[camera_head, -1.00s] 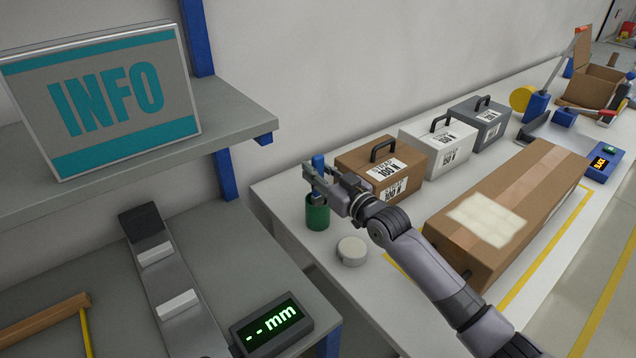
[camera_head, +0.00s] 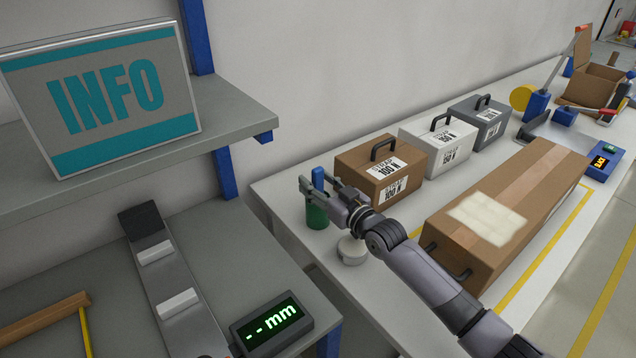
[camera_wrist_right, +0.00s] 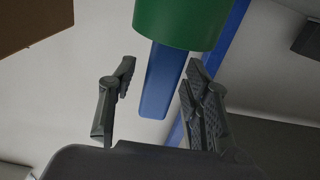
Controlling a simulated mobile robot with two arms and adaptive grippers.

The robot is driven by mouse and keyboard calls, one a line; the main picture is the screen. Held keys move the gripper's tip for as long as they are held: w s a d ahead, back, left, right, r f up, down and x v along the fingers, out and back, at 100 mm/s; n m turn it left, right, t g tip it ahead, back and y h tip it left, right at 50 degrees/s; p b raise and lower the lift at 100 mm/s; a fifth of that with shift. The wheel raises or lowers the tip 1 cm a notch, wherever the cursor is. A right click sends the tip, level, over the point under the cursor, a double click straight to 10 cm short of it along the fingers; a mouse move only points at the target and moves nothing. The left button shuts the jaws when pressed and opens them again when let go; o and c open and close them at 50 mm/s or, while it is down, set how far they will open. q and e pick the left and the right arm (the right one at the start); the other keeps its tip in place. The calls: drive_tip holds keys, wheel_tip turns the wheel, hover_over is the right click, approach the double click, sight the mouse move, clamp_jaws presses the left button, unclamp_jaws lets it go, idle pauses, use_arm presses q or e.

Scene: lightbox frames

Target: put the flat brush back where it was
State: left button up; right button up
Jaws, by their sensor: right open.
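The flat brush shows as a blue handle (camera_head: 318,178) standing upright out of a green cup (camera_head: 317,217); its lower part is hidden in the cup. My right gripper (camera_head: 313,190) is open, just above the cup, with its fingers on either side of the handle. In the right wrist view, the blue handle (camera_wrist_right: 163,85) comes out of the green cup (camera_wrist_right: 182,20) between the spread fingers, with gaps on both sides. My left gripper is not in view.
A round white object (camera_head: 352,250) sits close beside the cup, under my right arm. A brown case (camera_head: 350,165) stands behind the gripper, and a long cardboard box (camera_head: 520,200) lies to the right. A shelf with an INFO sign (camera_head: 110,100) is at left.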

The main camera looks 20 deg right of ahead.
drive_tip(key=shift+r, duration=0.1)
drive_tip(key=shift+r, duration=0.25)
drive_tip(key=v, duration=1.2)
drive_tip(key=shift+f+b, duration=0.15)
drive_tip(key=shift+b, duration=0.25)
